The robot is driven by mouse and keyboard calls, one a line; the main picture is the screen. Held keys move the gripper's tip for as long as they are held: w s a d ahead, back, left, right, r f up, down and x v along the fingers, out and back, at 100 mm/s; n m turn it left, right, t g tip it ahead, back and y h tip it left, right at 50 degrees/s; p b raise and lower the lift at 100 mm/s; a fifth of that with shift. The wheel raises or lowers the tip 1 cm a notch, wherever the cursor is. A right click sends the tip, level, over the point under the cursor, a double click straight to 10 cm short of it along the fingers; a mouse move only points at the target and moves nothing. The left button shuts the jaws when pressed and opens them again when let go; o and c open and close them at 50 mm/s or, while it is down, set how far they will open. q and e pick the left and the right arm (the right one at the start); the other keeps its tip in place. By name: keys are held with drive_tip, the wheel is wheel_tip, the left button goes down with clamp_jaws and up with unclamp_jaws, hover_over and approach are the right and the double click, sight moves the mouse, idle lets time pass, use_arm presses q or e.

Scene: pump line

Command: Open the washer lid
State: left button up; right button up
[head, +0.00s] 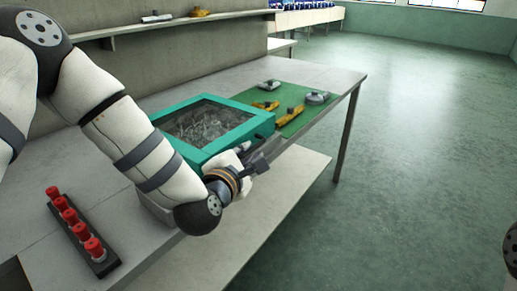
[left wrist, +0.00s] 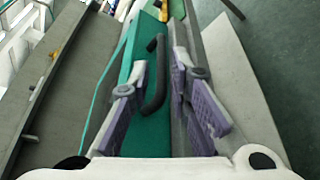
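The washer (head: 195,155) is a teal box near the table's front edge. Its lid (head: 250,112) has a teal frame around a clear window and looks shut; grey metal parts show through it. My left gripper (head: 262,160) is at the washer's front side, and my forearm hides part of that side. In the left wrist view the left gripper (left wrist: 161,92) is open, its two purple-padded fingers apart. Contact cannot be told. My right gripper is out of view.
A green mat (head: 297,98) with grey and yellow parts lies behind the washer. A dark rack with several red-topped pieces (head: 75,225) stands at the front left. A wall shelf (head: 165,24) runs behind. Open floor (head: 430,130) lies to the right.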

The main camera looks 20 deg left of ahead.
sight(253, 149)
use_arm(q)
drive_tip(key=x, duration=0.5)
drive_tip(key=shift+f, duration=0.2)
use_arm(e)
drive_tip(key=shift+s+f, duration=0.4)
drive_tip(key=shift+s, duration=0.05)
use_arm(q)
drive_tip(key=shift+c, duration=0.3)
clamp_jaws()
